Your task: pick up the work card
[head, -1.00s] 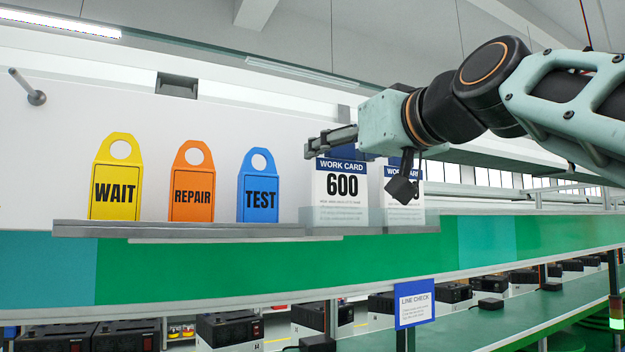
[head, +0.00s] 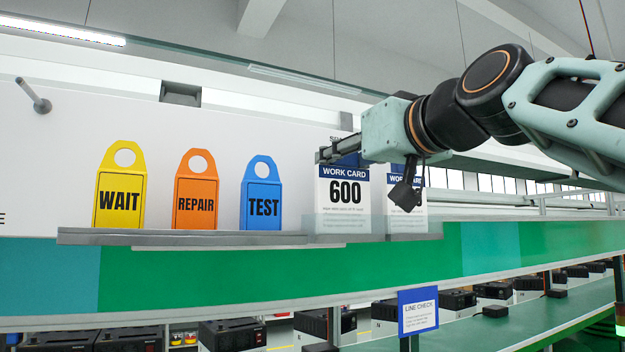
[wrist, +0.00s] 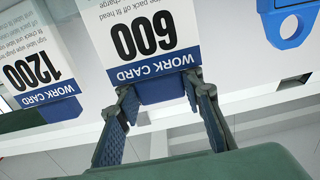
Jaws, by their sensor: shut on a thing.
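The 600 work card (head: 344,193) is white with a blue header band and stands upright on the shelf, its lower part inside a clear holder (head: 325,229). In the wrist view the 600 card (wrist: 150,38) appears upside down. My gripper (head: 338,151) is at the card's top edge. In the wrist view my gripper (wrist: 158,86) has a finger on either side of the blue tab above the header, shut on it. A second work card, marked 1200 (wrist: 38,75), stands to the right in the head view, partly hidden by my arm.
Yellow WAIT (head: 120,190), orange REPAIR (head: 195,192) and blue TEST (head: 262,195) tags stand left of the cards on the grey shelf (head: 180,238). A LINE CHECK sign (head: 418,311) hangs below. Black-topped boxes (head: 235,334) sit on the lower level.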

